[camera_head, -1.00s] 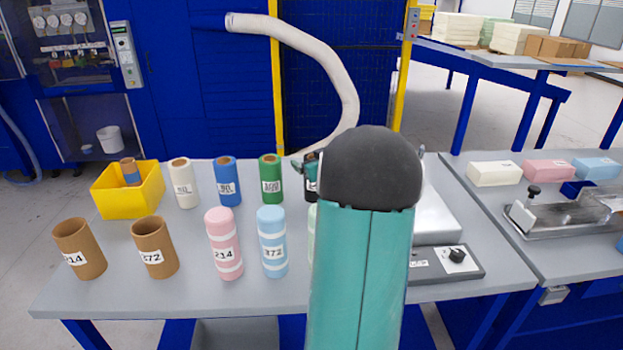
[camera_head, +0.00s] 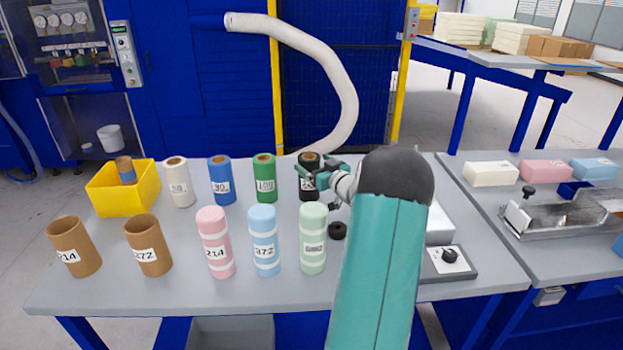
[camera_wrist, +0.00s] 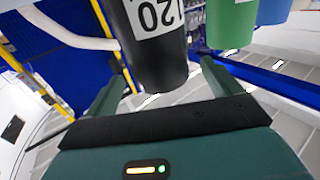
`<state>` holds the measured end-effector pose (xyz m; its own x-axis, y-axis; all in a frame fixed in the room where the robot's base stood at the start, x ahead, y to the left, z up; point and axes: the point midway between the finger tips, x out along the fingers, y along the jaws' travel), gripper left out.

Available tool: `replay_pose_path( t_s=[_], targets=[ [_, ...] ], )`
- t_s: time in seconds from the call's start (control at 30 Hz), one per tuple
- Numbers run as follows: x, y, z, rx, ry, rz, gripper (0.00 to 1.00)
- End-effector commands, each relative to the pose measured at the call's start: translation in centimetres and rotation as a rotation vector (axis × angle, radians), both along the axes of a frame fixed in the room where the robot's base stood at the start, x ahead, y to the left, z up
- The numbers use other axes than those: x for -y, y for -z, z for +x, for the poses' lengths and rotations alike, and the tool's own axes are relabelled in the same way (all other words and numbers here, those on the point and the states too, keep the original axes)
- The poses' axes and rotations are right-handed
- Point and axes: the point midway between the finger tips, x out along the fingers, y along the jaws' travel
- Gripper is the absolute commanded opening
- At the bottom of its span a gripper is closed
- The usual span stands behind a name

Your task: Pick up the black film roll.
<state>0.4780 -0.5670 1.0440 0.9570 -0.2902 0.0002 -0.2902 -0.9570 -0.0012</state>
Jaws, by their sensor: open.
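The black film roll (camera_head: 309,186) stands upright on the grey table, at the right end of the back row of rolls. It has a white label and a brown core on top. My gripper (camera_head: 322,172) is at the roll from its right side and hides part of it. In the wrist view the black roll (camera_wrist: 155,50), its label reading 120, shows between the spread fingers of my gripper (camera_wrist: 160,75). The fingers are open and a gap shows beside the roll. Whether either finger touches it I cannot tell.
A green roll (camera_head: 265,179) stands close to the left of the black one, with blue (camera_head: 220,181) and white (camera_head: 178,184) rolls beyond. Pink, light blue and pale green (camera_head: 312,240) rolls stand in front. A small black round piece (camera_head: 338,231) lies below my gripper.

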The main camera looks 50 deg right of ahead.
Motion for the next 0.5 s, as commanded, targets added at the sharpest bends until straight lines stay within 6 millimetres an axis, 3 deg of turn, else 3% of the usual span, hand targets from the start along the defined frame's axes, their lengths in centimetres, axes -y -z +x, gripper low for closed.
replay_pose_path(
  t_s=[0.3, 0.5],
  targets=[
    [1.3, 0.0, 4.3, 0.000, 0.000, 0.000, 0.90],
    [1.6, -0.1, 4.9, 0.000, 0.001, -0.001, 0.90]
  ],
)
